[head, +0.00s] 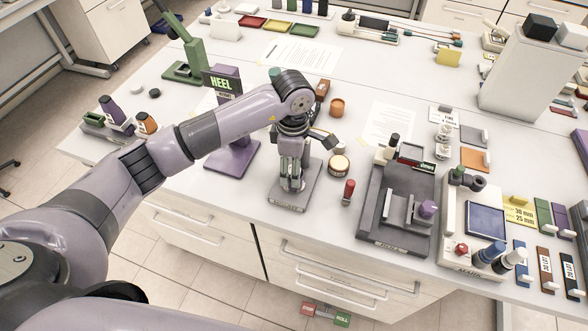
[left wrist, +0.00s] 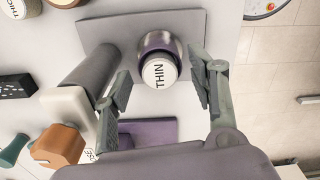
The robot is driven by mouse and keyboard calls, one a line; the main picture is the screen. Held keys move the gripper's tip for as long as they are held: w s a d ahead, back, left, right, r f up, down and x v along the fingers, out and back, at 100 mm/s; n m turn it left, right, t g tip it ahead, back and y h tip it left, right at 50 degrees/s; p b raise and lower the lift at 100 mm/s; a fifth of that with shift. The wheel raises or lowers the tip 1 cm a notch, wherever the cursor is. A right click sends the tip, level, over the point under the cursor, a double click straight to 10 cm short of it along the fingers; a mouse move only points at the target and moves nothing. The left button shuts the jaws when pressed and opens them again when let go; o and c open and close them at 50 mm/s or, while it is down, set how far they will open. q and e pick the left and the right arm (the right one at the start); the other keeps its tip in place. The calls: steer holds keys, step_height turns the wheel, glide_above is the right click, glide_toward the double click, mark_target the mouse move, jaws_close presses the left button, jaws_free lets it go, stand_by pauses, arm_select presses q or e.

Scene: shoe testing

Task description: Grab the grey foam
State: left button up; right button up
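A flat grey pad (head: 473,136), which looks like the grey foam, lies on the right part of the table, behind an orange pad (head: 475,160). My left gripper (head: 290,178) is well left of it, pointing down over a grey base plate (head: 291,197). In the left wrist view the two fingers (left wrist: 160,80) are open on either side of a round piece marked THIN (left wrist: 158,73), with a visible gap at each side. The grey pad cannot be made out in the left wrist view. My right gripper is not in view.
A purple HEEL stand (head: 232,155) is left of my left gripper. A red-topped bottle (head: 348,190), a round tin (head: 339,166) and a dark grey fixture (head: 397,210) are to its right. A white block (head: 525,80) stands behind the pads. Paper sheets lie flat between.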

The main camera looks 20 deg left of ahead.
arm_select(q)
steer(key=shift+s, duration=0.1)
steer(key=c, duration=0.8)
steer(key=shift+o, duration=0.2)
steer(key=shift+r, duration=0.1)
